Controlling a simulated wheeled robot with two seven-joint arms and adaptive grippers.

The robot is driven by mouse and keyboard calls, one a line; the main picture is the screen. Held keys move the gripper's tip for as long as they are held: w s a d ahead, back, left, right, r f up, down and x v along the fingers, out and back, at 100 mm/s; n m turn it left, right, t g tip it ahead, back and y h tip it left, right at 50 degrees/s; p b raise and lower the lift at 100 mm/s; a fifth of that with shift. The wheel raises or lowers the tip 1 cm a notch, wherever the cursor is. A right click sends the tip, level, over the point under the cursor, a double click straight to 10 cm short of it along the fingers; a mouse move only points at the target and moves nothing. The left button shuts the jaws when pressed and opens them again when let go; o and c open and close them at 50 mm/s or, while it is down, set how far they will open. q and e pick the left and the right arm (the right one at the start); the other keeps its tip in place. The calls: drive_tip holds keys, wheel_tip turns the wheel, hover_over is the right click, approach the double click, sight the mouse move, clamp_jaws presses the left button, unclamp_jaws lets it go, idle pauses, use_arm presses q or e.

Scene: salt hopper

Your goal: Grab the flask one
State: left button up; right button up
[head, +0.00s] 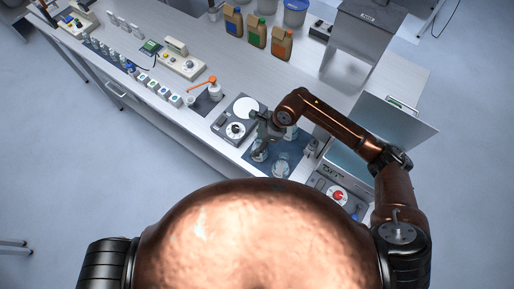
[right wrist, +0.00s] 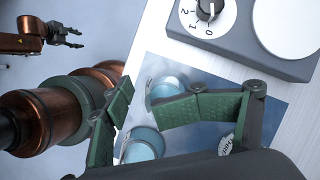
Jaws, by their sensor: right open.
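Clear glass flasks stand on a blue mat (head: 250,165) at the bench's front edge. One flask (head: 281,167) is nearest me, another (head: 260,151) is just left of it, partly under my right gripper. My right gripper (head: 262,137) is open and empty above the mat. In the right wrist view its green fingers (right wrist: 142,106) are spread, with one bluish flask (right wrist: 168,86) behind them and another (right wrist: 146,143) below the gap. I cannot read which flask is number one. My left gripper (right wrist: 78,37) hangs off to the side, its fingers apart and empty.
A hotplate with a dial (head: 236,129) stands left of the mat. A white box with an open lid (head: 392,125) stands right, near a red-knobbed device (head: 338,195).

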sight(252, 149)
drive_tip(key=shift+p+x, duration=0.3)
drive_tip(key=shift+x, duration=1.5)
drive_tip(key=shift+s, duration=0.1)
drive_tip(key=shift+c, duration=0.3)
drive_tip(key=shift+r, duration=0.1)
clamp_jaws()
